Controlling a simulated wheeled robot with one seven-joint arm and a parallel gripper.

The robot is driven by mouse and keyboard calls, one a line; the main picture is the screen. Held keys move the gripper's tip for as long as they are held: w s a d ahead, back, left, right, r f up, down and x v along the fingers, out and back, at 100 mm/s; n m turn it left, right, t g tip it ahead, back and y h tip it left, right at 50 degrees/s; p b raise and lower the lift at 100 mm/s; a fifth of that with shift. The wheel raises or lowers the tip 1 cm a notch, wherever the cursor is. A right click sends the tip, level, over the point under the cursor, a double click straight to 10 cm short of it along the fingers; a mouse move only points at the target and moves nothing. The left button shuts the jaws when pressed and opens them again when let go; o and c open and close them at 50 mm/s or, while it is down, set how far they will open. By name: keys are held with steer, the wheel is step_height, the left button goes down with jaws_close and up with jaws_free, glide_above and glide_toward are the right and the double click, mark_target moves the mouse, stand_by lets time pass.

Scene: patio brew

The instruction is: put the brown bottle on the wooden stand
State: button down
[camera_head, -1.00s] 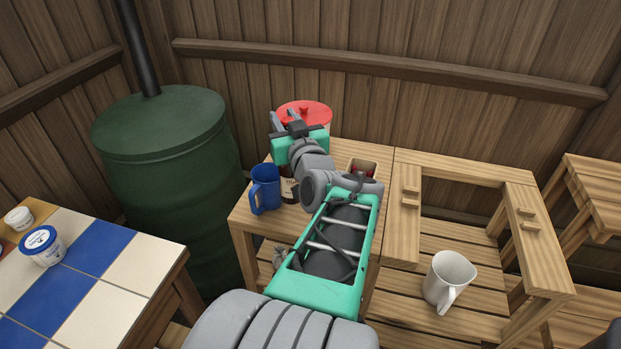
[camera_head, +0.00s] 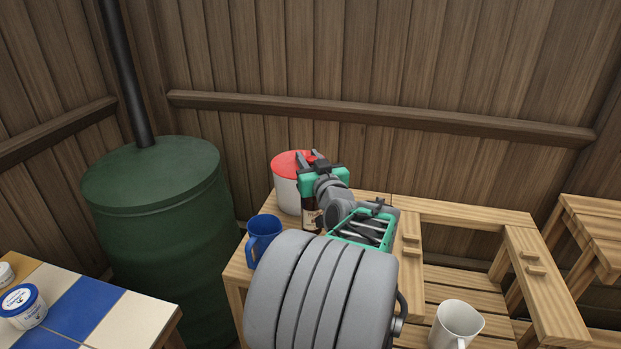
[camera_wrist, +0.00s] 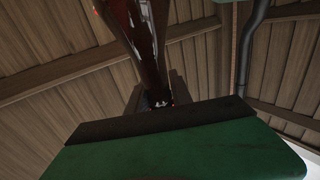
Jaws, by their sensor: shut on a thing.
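The brown bottle (camera_head: 310,217), dark with a pale label, shows partly below my gripper (camera_head: 309,158) in the head view. In the wrist view the dark, glossy bottle (camera_wrist: 147,40) rises from between my jaws (camera_wrist: 160,100). My gripper is shut on it, over the back left of the wooden table. Whether the bottle's base touches the tabletop is hidden by my arm. A wooden stand (camera_head: 540,285) with an open frame top and slatted lower shelf adjoins the table at right; I cannot tell for certain that this is the task's stand.
A white pot with a red lid (camera_head: 287,190) stands close behind the bottle. A blue mug (camera_head: 264,238) is left of it. A white mug (camera_head: 456,325) sits on the slatted shelf. A green barrel (camera_head: 155,220) and a tiled table (camera_head: 90,315) are at left. Another wooden stool-like piece (camera_head: 595,225) is at right.

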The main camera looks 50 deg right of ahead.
steer(key=w+d+f, duration=0.2)
steer(key=d+f, duration=0.1)
steer(key=f, duration=0.4)
steer(key=shift+f+b, duration=0.2)
steer(key=shift+b, duration=0.15)
steer(key=shift+d, duration=0.1)
steer(key=shift+f, duration=0.2)
steer(key=c, duration=1.1)
jaws_free()
steer(key=shift+c, duration=0.2)
steer(key=b+v, duration=0.1)
steer(key=v, duration=1.1)
